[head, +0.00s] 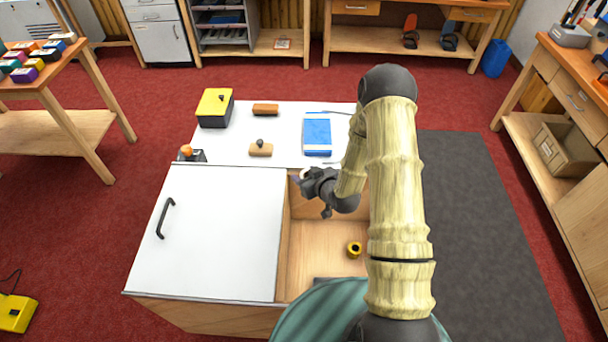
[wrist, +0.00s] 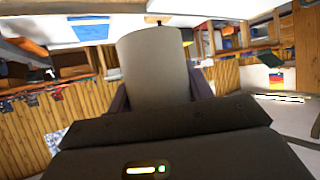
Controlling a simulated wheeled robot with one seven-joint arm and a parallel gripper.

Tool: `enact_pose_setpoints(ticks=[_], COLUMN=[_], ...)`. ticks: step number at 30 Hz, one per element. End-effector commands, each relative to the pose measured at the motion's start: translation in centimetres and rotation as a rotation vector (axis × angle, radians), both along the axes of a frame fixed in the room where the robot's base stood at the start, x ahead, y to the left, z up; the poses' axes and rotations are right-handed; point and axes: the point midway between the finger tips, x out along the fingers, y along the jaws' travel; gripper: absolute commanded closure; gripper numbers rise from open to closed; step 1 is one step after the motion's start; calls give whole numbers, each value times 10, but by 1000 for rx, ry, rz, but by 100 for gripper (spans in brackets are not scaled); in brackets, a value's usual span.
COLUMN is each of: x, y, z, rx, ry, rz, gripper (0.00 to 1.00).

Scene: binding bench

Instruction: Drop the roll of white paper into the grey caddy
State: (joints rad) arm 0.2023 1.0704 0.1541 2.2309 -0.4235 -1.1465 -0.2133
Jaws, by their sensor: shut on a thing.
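My gripper (head: 312,182) is over the far left corner of the open bay in the white-topped bench. It is shut on the roll of white paper (wrist: 155,65), which stands up between the fingers in the wrist view. In the head view only a small pale bit of the roll (head: 304,173) shows beside the fingers. A grey edge (head: 328,280) shows at the near end of the bay, mostly hidden by my body. A grey holder with tools (head: 570,37) stands on the right bench. I cannot tell which of these is the grey caddy.
A white panel (head: 215,235) with a black handle covers the bay's left part. Behind stand a yellow-topped box (head: 215,107), a brown block (head: 265,109), a wooden block with a knob (head: 261,149) and a blue book (head: 317,134).

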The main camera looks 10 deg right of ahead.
Motion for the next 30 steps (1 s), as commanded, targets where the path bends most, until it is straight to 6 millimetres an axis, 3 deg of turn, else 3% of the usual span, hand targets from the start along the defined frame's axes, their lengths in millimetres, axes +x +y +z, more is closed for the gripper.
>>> enact_pose_setpoints(ticks=[1,18,24,30], x=[-1,-26,-35,-38], y=[-1,-34,-45,-47], z=[22,142,169,170], rx=[0,0,0,0], ry=[1,2,1,0], rz=[-23,-315,-387,-404], gripper=[72,72,72,72])
